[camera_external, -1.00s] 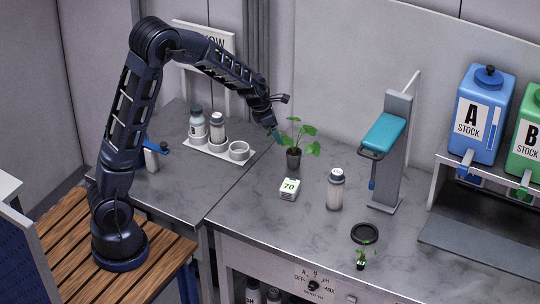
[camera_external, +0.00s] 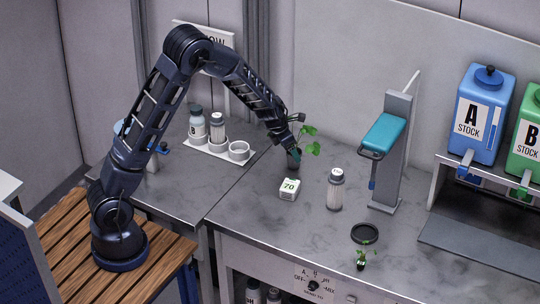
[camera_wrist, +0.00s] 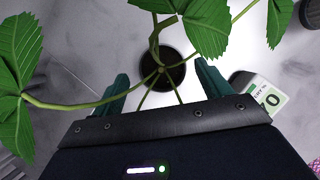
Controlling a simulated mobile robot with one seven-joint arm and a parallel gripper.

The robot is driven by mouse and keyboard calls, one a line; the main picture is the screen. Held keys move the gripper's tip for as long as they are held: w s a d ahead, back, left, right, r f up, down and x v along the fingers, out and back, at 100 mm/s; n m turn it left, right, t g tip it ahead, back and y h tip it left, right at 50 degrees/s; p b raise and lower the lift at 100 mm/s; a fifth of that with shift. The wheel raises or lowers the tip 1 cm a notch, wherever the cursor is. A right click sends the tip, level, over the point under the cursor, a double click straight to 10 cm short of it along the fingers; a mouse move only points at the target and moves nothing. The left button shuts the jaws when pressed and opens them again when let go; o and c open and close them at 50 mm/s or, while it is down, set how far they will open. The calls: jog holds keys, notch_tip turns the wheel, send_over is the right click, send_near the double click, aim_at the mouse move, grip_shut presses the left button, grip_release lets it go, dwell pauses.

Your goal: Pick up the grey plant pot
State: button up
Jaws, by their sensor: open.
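The dark grey plant pot (camera_external: 294,166) stands upright on the bench and holds a leafy green plant (camera_external: 310,131). My gripper (camera_external: 295,152) is at the pot, covering part of it in the external view. In the wrist view, the pot (camera_wrist: 176,72) lies between and just beyond the two open teal fingers of my gripper (camera_wrist: 163,74). There is a gap on each side of the pot. Stems and leaves (camera_wrist: 205,22) cross over the pot and hide part of it. I cannot tell whether any finger touches it.
A white block marked 70 (camera_external: 289,189) sits close in front of the pot. A capped bottle (camera_external: 335,190) and a teal-topped stand (camera_external: 384,135) are to the right. A white bottle rack (camera_external: 217,151) is at left. A small seedling (camera_external: 361,258) and black ring (camera_external: 365,233) lie nearer the front.

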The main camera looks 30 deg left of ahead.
jog(key=shift+x, duration=2.3)
jog(key=shift+d, duration=0.15)
jog(key=c, duration=1.1)
jog(key=shift+r, duration=0.1)
